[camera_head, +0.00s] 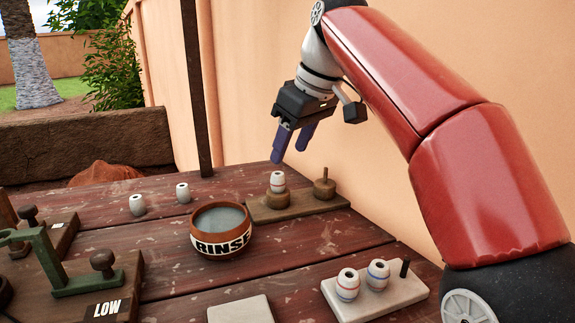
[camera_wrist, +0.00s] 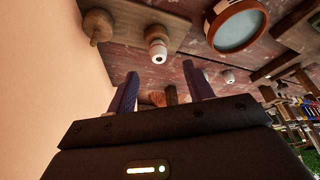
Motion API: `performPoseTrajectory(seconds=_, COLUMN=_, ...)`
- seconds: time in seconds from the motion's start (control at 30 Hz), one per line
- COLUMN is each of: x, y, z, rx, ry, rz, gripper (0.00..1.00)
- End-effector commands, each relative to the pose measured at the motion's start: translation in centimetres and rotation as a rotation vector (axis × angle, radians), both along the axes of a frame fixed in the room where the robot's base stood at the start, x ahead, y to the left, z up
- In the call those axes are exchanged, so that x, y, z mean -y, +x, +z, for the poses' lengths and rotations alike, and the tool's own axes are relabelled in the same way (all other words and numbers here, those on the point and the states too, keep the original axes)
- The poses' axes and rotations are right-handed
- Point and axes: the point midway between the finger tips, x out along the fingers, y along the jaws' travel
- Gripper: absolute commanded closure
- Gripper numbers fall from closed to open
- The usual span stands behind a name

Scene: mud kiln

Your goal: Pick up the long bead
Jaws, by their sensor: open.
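My gripper (camera_head: 290,150) is open and empty above the back of the table, over the wooden stand (camera_head: 310,205). A white bead with a reddish band (camera_head: 277,179) sits upright on the stand's left round base, just below my fingertips and apart from them. That bead (camera_wrist: 158,54) also shows in the wrist view, beyond my open fingers (camera_wrist: 160,88). Two whitish beads, one left (camera_head: 137,205) and one right (camera_head: 183,192), stand on the boards. I cannot tell which bead is the long one.
An empty wooden peg (camera_head: 324,184) stands on the stand's right side. A RINSE bowl of water (camera_head: 221,232) is left of it. The pale block (camera_head: 400,295) has a dark post (camera_head: 405,268). A green-handled LOW fixture (camera_head: 85,280) is at left. A wall runs behind.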

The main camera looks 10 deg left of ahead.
Motion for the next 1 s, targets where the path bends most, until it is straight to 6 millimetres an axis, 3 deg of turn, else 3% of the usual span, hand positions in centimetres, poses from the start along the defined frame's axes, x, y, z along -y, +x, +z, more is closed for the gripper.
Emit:
performPoseTrajectory(seconds=0.37, x=-1.1, y=0.3, z=-3.3, rx=-0.001, ry=-0.001, rz=0.001, gripper=0.48)
performPoseTrajectory(seconds=0.6, x=-2.3, y=0.6, z=-6.6, rx=-0.002, ry=-0.001, rz=0.0, gripper=0.48)
performPoseTrajectory(seconds=0.97, x=-2.7, y=0.8, z=-7.3, rx=0.001, ry=0.0, rz=0.0, gripper=0.48)
performPoseTrajectory(seconds=1.0, x=-2.7, y=0.8, z=-7.3, rx=0.001, ry=0.0, rz=0.0, gripper=0.54)
